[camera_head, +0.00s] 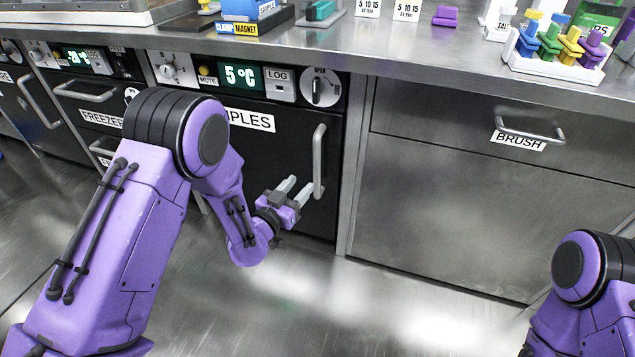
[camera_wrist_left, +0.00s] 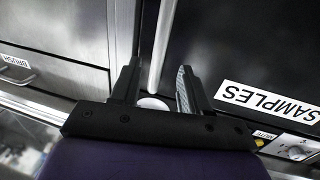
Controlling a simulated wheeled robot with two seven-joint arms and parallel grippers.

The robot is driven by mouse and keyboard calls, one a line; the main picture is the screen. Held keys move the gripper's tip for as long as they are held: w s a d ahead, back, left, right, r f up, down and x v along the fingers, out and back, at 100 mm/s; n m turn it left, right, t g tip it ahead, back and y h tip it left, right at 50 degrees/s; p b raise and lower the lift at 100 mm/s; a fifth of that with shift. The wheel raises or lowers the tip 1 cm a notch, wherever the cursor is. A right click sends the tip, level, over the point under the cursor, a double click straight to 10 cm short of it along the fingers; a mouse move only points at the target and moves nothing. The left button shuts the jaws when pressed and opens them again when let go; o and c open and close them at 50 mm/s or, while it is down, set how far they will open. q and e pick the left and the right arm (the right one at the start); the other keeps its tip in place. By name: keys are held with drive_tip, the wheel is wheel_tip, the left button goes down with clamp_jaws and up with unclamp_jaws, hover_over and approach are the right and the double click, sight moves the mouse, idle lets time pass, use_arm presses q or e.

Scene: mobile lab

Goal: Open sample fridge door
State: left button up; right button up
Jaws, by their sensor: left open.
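The sample fridge (camera_head: 270,160) is under the counter, with a dark door labelled SAMPLES and a lit 5°C display. Its door looks shut, flush with the front. A vertical grey bar handle (camera_head: 318,160) is on the door's right side. My left gripper (camera_head: 299,187) is open, close to the lower part of the handle. In the left wrist view, the handle (camera_wrist_left: 162,45) shows between the fingers of my left gripper (camera_wrist_left: 158,75); I cannot tell whether they touch it. The SAMPLES label (camera_wrist_left: 265,102) appears upside down there. My right gripper is out of view.
A steel drawer (camera_head: 500,145) labelled BRUSH is right of the fridge. A freezer (camera_head: 95,105) with bar handles is to its left. The countertop (camera_head: 400,45) above holds a rack (camera_head: 555,65) of coloured items. The floor (camera_head: 330,300) in front is clear.

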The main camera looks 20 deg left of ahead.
sight(315, 168)
use_arm(q)
drive_tip(key=b+x, duration=0.2)
drive_tip(key=x, duration=0.8)
drive_tip(key=shift+c, duration=0.3)
clamp_jaws()
drive_tip(key=shift+s+d, duration=0.1)
